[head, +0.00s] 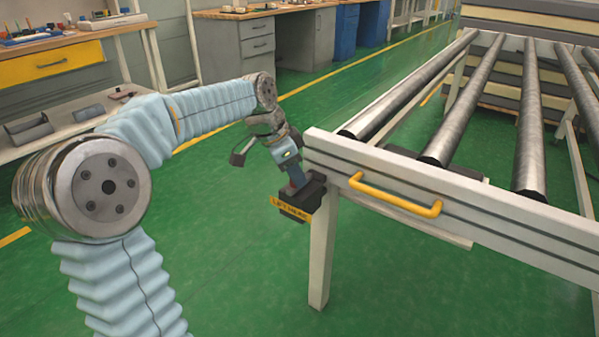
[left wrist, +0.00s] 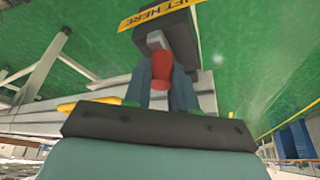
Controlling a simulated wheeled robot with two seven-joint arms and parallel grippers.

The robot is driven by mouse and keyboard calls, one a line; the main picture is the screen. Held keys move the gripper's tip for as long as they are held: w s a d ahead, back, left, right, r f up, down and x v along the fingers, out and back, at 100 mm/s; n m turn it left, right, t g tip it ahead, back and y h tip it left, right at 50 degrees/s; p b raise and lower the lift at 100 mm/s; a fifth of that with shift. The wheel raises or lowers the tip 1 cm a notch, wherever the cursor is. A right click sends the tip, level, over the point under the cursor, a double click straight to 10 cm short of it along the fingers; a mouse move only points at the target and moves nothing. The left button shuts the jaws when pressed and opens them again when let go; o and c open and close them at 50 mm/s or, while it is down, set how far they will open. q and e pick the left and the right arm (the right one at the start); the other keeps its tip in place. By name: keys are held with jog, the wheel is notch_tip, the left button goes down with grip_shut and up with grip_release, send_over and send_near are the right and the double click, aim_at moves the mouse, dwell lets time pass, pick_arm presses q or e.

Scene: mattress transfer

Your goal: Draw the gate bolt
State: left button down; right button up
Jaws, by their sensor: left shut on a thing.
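The gate bolt's black housing (head: 314,193) sits at the near left corner of the roller table, by the top of a leg. A yellow label reading LIFT HERE (head: 290,209) is on it. My left gripper (head: 296,179) reaches down to the housing from the left. In the left wrist view the gripper's blue fingers (left wrist: 161,92) are shut on a red knob (left wrist: 161,72). A grey stem (left wrist: 157,42) runs from the knob toward the black housing (left wrist: 168,28). The head view hides the knob behind the gripper. My right gripper is in neither view.
The roller table's white front rail (head: 470,207) carries a yellow handle (head: 395,200) right of the bolt. Steel rollers (head: 530,140) lie behind it. A workbench (head: 60,60) stands at the left, grey and blue cabinets at the back. Green floor (head: 230,270) is clear below my arm.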

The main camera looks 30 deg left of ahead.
pick_arm(q)
jog(key=shift+s+f, duration=0.1)
jog(key=shift+s, duration=0.05)
jog(key=c, duration=0.9)
grip_release()
jog(key=p+v, duration=0.2)
jog(key=v, duration=1.2)
